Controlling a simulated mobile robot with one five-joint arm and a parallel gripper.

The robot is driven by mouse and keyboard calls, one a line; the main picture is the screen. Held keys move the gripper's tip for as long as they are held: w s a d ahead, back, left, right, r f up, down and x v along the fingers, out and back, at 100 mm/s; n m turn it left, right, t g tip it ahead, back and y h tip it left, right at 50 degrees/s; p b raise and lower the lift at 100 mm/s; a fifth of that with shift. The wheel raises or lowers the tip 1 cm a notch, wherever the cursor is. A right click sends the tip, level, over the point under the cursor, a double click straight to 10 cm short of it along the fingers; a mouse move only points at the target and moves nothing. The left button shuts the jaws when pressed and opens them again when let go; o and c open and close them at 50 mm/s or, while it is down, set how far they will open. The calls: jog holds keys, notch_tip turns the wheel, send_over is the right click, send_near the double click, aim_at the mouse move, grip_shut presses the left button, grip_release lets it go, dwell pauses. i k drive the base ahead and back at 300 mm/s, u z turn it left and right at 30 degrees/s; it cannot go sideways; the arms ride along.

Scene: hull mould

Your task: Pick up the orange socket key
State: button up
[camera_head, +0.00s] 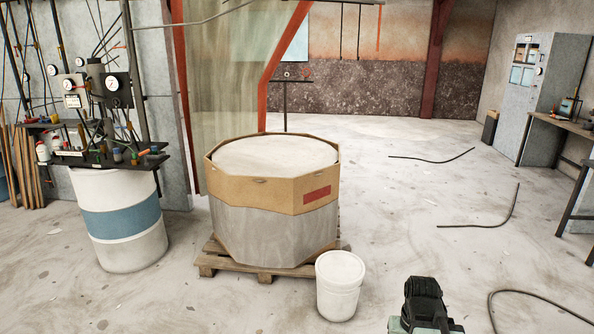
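I cannot make out an orange socket key for certain in the head view. Small coloured items, some of them orange or red, lie on the black shelf (110,160) at the left, too small to tell apart. My gripper (422,288) shows as a dark shape at the bottom edge, right of the white bucket. It is over the floor, well apart from the shelf. Its fingers are not clear, so I cannot tell if it is open or shut.
A blue-banded white drum (122,222) stands below the shelf. A large octagonal carton (270,235) sits on a wooden pallet (232,266), with a white bucket (340,285) in front. Black hoses (480,225) lie on the otherwise open floor at right. A grey cabinet (545,100) stands behind.

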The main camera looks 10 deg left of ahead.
aim_at(146, 165)
jog(key=i, duration=2.85)
jog(key=u, duration=2.7)
jog(key=i, duration=2.05)
jog(key=z, duration=0.6)
jog(key=i, duration=1)
jog(key=u, duration=0.05)
